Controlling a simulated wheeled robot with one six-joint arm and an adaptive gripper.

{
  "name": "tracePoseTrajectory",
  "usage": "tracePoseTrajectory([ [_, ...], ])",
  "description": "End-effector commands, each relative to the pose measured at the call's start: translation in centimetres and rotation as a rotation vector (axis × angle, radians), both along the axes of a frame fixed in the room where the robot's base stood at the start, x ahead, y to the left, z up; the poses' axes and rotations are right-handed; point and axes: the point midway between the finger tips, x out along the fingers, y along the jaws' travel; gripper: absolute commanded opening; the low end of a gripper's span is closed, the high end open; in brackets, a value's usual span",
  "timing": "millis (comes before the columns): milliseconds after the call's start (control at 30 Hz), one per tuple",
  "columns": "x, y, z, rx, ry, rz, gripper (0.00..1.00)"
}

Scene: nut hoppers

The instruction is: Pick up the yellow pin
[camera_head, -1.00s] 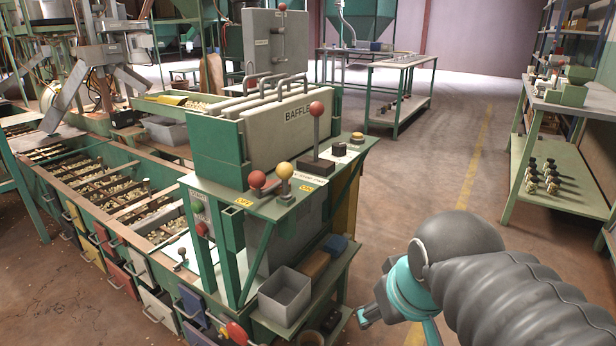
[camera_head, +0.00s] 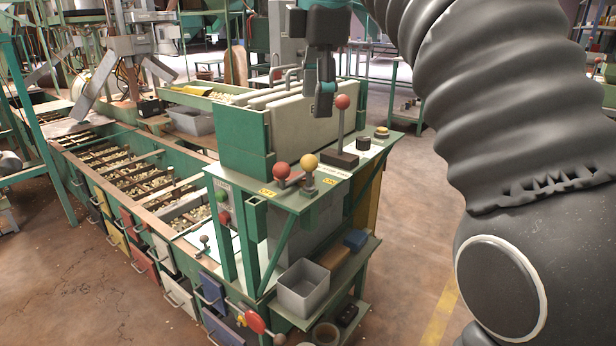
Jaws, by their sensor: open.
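A yellow ball-topped pin (camera_head: 309,162) stands upright on the green control shelf (camera_head: 292,200), just right of a shorter red ball knob. It is the only ball-topped yellow piece I see, and nothing covers it. My gripper (camera_head: 321,100) hangs fingers down above and behind the yellow pin in the picture, in front of the grey baffle panels. It is apart from the pin and open, with nothing seen between its fingers.
A red ball knob (camera_head: 281,170) stands close beside the pin. A tall red-topped lever (camera_head: 342,128) rises just right of my gripper. The green baffle housing (camera_head: 241,140) stands behind. A grey bin (camera_head: 303,289) sits on the lower shelf. Floor to the right is clear.

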Motion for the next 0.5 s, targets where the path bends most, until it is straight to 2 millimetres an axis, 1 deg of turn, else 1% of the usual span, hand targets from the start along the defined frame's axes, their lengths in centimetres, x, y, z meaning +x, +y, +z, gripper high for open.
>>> tracePoseTrajectory([
  [33, 0.2, 0.4, 0.3, -0.007, 0.003, 0.033, 0.61],
  [133, 0.3, 0.8, 0.5, -0.016, 0.007, 0.077, 0.61],
  [267, 0.5, 0.9, -0.1, -0.020, 0.009, 0.092, 0.61],
  [433, 0.8, 1.0, -2.2, -0.019, 0.009, 0.091, 0.61],
  [500, 1.1, 1.1, -3.8, -0.019, 0.010, 0.090, 0.61],
])
